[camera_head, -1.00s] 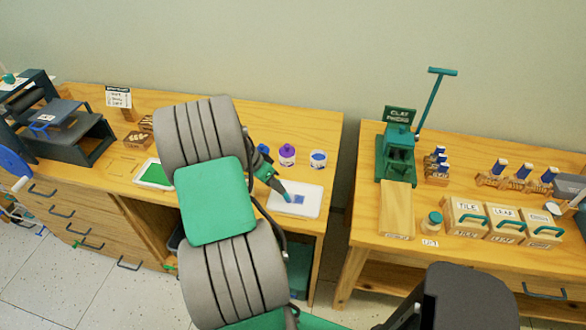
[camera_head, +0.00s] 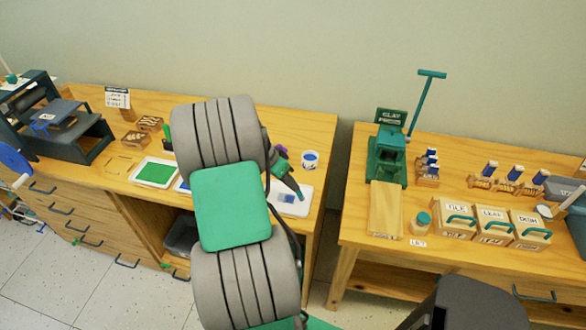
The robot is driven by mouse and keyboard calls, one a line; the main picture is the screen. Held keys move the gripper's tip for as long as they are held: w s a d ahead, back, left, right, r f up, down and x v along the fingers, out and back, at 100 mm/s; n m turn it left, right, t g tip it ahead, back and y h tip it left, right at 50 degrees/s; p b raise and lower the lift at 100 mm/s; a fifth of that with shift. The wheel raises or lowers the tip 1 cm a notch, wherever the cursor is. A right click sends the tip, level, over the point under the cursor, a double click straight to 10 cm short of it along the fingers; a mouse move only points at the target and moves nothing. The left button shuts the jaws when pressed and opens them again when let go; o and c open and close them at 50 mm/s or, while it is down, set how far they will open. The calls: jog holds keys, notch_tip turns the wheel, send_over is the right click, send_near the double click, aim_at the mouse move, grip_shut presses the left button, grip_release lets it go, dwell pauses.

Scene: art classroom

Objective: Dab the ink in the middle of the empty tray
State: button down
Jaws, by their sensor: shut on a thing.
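A white tray (camera_head: 304,203) lies near the right end of the left table, with a small blue ink patch (camera_head: 288,198) on its surface. My gripper (camera_head: 296,190) is over this tray, shut on a thin dark tool whose teal tip (camera_head: 299,195) is at or just above the tray beside the blue patch. I cannot tell whether the tip touches. A second white tray with a green sheet of ink (camera_head: 155,174) lies to the left. Part of another tray with blue on it (camera_head: 181,185) shows beside it, mostly hidden by my arm.
A white and blue jar (camera_head: 310,160) stands behind the tray; a purple-topped jar (camera_head: 281,150) is partly hidden by my arm. A dark press (camera_head: 62,135) stands at the left. The right table holds a green clay press (camera_head: 386,160) and wooden boxes (camera_head: 490,225). A gap separates the tables.

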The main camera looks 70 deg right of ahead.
jog(key=shift+r+p, duration=1.4)
jog(key=shift+r, duration=1.2)
